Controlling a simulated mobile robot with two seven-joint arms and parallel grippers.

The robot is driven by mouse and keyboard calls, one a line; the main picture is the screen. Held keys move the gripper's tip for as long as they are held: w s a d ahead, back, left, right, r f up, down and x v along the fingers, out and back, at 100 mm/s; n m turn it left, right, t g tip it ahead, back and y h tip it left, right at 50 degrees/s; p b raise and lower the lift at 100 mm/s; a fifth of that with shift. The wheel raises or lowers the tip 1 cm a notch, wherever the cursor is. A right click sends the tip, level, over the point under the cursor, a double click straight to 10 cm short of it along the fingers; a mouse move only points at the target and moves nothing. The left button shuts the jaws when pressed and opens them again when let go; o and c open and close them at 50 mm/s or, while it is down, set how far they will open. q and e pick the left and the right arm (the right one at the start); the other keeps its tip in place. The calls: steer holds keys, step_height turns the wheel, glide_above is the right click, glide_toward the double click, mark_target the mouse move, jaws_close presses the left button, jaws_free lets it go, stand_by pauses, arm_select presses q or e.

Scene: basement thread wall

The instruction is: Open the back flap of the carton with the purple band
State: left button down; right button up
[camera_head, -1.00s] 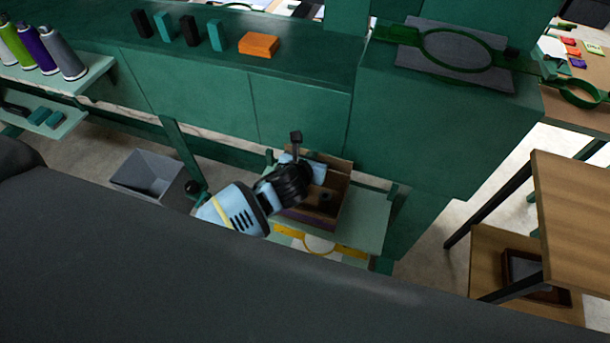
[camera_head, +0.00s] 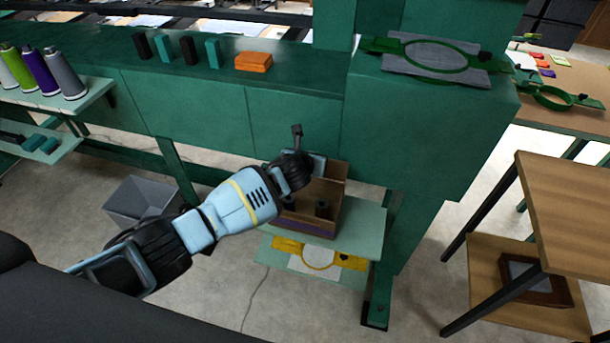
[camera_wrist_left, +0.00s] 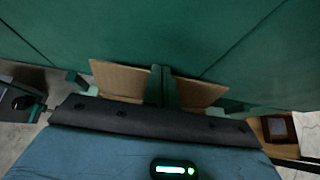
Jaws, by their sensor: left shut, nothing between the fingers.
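The carton (camera_head: 305,225) with the purple band stands on a pale green shelf. Its top shows open at the front and right, with dark cylinders (camera_head: 321,208) inside. Brown cardboard (camera_head: 333,169) rises at its back; I cannot tell flap from wall there. My left gripper (camera_head: 296,132) is over the carton's back left part, shut and empty, and my wrist hides that part of the carton. In the left wrist view the shut fingers (camera_wrist_left: 162,86) are in front of tan cardboard (camera_wrist_left: 122,78), which shows on both sides of them. My right gripper is not in view.
A green cabinet wall (camera_head: 245,120) stands close behind the carton. A lower shelf holds a yellow hoop (camera_head: 343,261). A grey bin (camera_head: 139,200) is on the floor at left. A wooden table (camera_head: 570,210) stands at right.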

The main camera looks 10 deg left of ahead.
arm_select(q)
steer(key=shift+w, duration=0.3)
stand_by(0.5)
steer(key=shift+r, duration=0.1)
steer(key=shift+r+p, duration=0.3)
steer(key=shift+r, duration=0.45)
steer(key=shift+f, duration=0.1)
